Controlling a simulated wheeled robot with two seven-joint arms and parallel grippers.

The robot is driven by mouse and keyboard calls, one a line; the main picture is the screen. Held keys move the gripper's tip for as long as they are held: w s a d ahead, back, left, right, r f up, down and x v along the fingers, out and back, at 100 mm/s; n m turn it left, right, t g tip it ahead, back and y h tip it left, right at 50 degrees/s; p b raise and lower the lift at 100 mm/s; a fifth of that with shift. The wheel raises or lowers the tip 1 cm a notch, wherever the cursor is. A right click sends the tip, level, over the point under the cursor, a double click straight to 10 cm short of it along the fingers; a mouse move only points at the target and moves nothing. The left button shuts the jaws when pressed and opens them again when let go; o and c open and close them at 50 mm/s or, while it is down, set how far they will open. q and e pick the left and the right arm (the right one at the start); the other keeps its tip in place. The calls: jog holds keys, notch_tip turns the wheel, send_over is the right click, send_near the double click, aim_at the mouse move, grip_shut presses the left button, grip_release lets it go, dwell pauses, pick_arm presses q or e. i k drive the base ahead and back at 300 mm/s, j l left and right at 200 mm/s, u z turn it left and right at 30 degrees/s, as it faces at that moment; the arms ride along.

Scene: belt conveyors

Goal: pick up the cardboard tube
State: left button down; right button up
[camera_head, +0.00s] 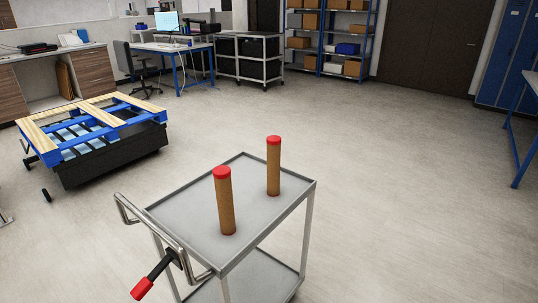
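Two brown cardboard tubes with red caps stand upright on the top shelf of a grey metal cart (185,210). The tubes are apart from each other.
The cart has a bent metal handle (165,235) on its left, with a black, red-ended lever (150,278) below. A blue pallet with wooden slats (95,122) sits on a dark base at the left. Open floor (400,220) lies right of the cart.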

aim_at(273, 141)
jog(key=u, duration=0.45)
jog(key=i+l+u, duration=0.1)
jog(key=l+u, duration=0.15)
jog(key=u, duration=0.15)
jog(key=i+l+u, duration=0.1)
jog(key=l+u, duration=0.15)
jog(key=u, duration=0.15)
jog(key=l+u, duration=0.6)
jog(key=l, duration=0.7)
jog(key=l+u, duration=0.15)
jog(key=l, duration=0.75)
jog(key=k+l+u, duration=0.2)
jog(key=l, duration=0.7)
jog(key=i, duration=0.1)
